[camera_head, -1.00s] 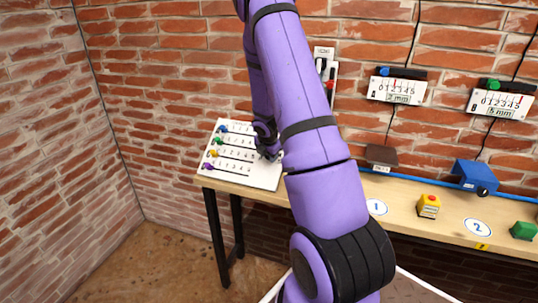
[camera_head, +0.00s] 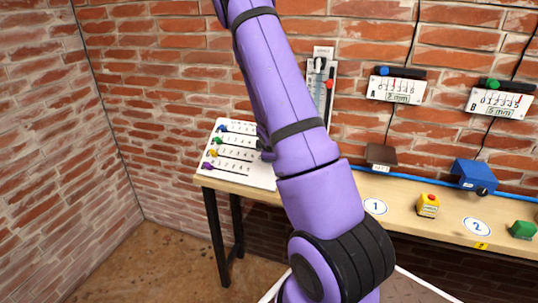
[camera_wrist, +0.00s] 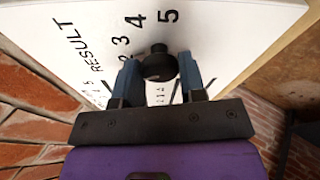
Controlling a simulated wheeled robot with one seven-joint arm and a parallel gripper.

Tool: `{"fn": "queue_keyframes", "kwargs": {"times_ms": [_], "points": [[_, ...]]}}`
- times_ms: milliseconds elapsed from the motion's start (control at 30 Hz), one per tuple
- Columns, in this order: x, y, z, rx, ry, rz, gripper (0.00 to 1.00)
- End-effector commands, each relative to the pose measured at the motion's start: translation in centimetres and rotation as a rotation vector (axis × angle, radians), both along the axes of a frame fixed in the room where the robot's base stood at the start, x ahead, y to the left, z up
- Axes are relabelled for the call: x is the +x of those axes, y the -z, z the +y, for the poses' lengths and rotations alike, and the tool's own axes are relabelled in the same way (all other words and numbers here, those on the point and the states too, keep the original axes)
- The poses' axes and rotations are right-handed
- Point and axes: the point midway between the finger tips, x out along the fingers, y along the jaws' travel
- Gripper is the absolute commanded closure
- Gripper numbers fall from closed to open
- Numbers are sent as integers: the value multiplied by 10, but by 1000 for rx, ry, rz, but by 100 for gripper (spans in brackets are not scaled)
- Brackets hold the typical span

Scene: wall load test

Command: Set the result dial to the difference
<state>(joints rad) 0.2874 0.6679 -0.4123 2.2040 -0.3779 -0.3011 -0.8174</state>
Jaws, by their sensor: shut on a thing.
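In the wrist view a white panel marked RESULT (camera_wrist: 110,40) carries a row of numbers, with 3, 4 and 5 clear and the lower ones partly covered. A round black knob (camera_wrist: 159,63) stands out from it, near the 4 and 5. My gripper (camera_wrist: 160,76) is shut on this knob, one blue-grey finger on either side. In the head view my arm hides the gripper and the knob. On the wall, gauge A (camera_head: 397,88) reads 2 mm and gauge B (camera_head: 499,101) reads 5 mm.
A white board (camera_head: 262,176) with several coloured sliders is at the table's left end. An upright panel with a red marker (camera_head: 329,84) is behind my arm. The wooden table (camera_head: 405,213) holds a yellow block (camera_head: 428,205), a blue device (camera_head: 475,175) and a green block (camera_head: 523,230).

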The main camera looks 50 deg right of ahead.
Motion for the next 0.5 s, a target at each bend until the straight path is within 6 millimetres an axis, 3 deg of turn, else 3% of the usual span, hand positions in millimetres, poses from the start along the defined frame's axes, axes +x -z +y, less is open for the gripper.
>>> {"fn": "queue_keyframes", "kwargs": {"times_ms": [500], "points": [[0, 1, 2, 108, 399, -259, 86]]}}
